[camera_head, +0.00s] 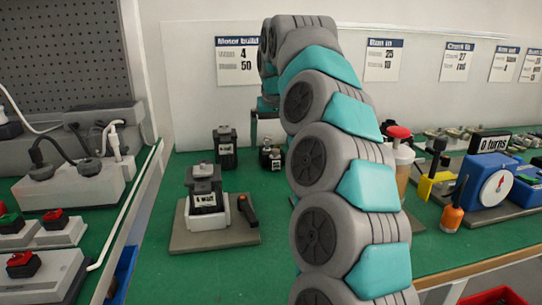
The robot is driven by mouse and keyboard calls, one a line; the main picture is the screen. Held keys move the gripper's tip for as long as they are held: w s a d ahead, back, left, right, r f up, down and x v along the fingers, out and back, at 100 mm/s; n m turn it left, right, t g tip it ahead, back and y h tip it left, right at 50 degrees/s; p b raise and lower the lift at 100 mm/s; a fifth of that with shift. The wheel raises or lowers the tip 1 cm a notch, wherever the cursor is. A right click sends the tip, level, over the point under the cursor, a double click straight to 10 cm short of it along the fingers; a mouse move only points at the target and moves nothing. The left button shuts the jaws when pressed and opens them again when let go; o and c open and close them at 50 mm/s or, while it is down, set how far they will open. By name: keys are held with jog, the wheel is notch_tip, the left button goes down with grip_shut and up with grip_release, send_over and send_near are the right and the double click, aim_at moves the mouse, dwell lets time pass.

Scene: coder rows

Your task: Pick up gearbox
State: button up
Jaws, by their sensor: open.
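I cannot tell for sure which part is the gearbox. A small dark part with a white label (271,158) stands on the green bench and may be it. A taller black block (224,149) stands just left of it. My gripper (267,140) hangs at the far end of my arched arm, above the small dark part and apart from the taller block. It is open, small in view and partly hidden by my arm. Whether it touches the small part is unclear.
A black unit in a white holder (205,195) stands on a grey plate (190,240) nearer me, beside an orange-tipped handle (247,210). A blue dial device (487,180), an orange-handled tool (452,215) and a red-capped bottle (400,160) stand right of my arm.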

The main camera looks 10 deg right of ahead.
jog(key=x, duration=0.4)
jog(key=shift+d+f, duration=0.15)
jog(key=c, duration=1.4)
jog(key=shift+r, duration=1.85)
jog(key=s, duration=0.5)
jog(key=s+d+r+b, duration=0.1)
jog(key=s, duration=0.4)
jog(key=s+b, duration=0.1)
jog(key=s, duration=0.4)
jog(key=shift+d+r, duration=0.15)
jog(key=shift+d, duration=0.1)
jog(key=shift+s+d, duration=0.1)
jog(key=shift+s, duration=0.4)
